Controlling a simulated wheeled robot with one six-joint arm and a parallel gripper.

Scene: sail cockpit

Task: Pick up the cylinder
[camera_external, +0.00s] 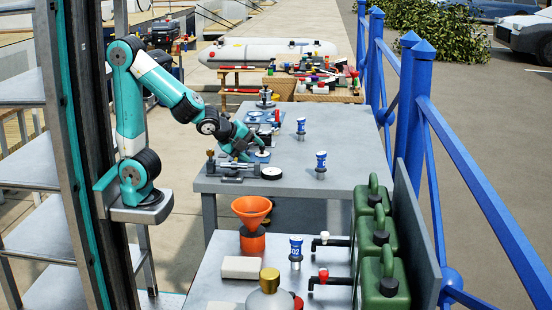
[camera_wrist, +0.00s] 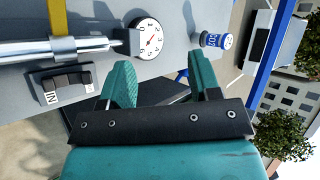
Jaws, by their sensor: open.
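A metal cylinder with a rod (camera_wrist: 78,46) lies on the grey bench in the wrist view, beyond my gripper on the left. What looks like the same piece (camera_external: 238,167) lies near the bench's front edge in the external view. A small upright blue-and-white cylinder (camera_external: 320,163) stands further right on the bench; one like it (camera_wrist: 213,40) shows in the wrist view. I cannot tell which one the task names. My gripper (camera_wrist: 163,78) has its teal fingers apart with nothing between them. In the external view my gripper (camera_external: 240,152) is low over the bench, just behind the metal piece.
A round dial gauge (camera_wrist: 150,39) sits beside the rod's end and shows in the external view (camera_external: 271,173). Another blue-and-white cylinder (camera_external: 300,127) stands further back. Green canisters (camera_external: 380,240) and an orange funnel (camera_external: 251,211) are on the nearer table. The bench's right middle is clear.

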